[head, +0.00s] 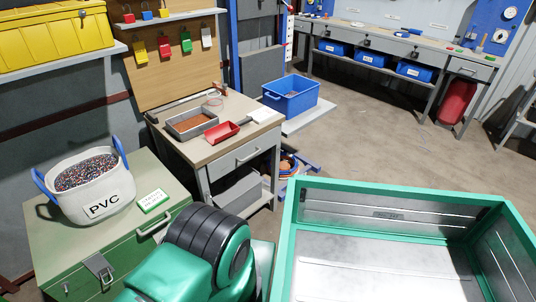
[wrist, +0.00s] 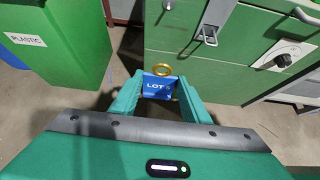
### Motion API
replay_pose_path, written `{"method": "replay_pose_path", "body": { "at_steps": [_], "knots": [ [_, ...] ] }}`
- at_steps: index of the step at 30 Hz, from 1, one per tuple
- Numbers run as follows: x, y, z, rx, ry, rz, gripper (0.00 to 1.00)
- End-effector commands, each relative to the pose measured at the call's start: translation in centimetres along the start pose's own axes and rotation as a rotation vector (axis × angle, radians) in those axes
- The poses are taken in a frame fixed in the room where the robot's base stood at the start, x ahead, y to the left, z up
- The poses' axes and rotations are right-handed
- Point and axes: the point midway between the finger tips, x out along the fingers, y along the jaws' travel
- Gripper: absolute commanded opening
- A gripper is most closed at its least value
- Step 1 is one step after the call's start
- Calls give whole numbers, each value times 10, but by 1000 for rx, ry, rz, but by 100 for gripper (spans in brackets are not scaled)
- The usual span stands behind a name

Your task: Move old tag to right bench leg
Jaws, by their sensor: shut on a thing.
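My gripper (wrist: 161,92) is shut on a blue tag (wrist: 160,84) marked "LOT" with a brass ring at its top. The tag sits between the two teal fingers, in front of a green chest, and part of its lettering is hidden. The tag and the fingertips do not show in the head view. In the head view a wood-topped bench (head: 243,118) stands at the middle, with a grey right front leg (head: 275,172). A longer bench (head: 385,45) stands at the back, with a right leg (head: 470,105). I cannot tell which leg the task means.
The green chest (head: 75,243) carries a white PVC bag (head: 105,204) and a small card (head: 152,201). A green-rimmed metal bin (head: 400,193) fills the lower right. A green PLASTIC bin (wrist: 75,35) is left in the wrist view.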

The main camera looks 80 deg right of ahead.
Motion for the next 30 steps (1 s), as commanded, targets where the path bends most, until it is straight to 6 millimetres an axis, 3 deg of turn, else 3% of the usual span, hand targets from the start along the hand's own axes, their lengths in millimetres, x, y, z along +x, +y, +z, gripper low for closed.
{"method": "replay_pose_path", "body": {
  "at_steps": [11, 14, 21, 30],
  "knots": [
    [8, -2, 8, -13, -2, 16, 21],
    [22, -5, 24, -41, -3, 55, 21],
    [56, -26, 85, -155, -4, 212, 21],
    [62, -51, 139, -259, -3, 366, 21]
  ]
}}
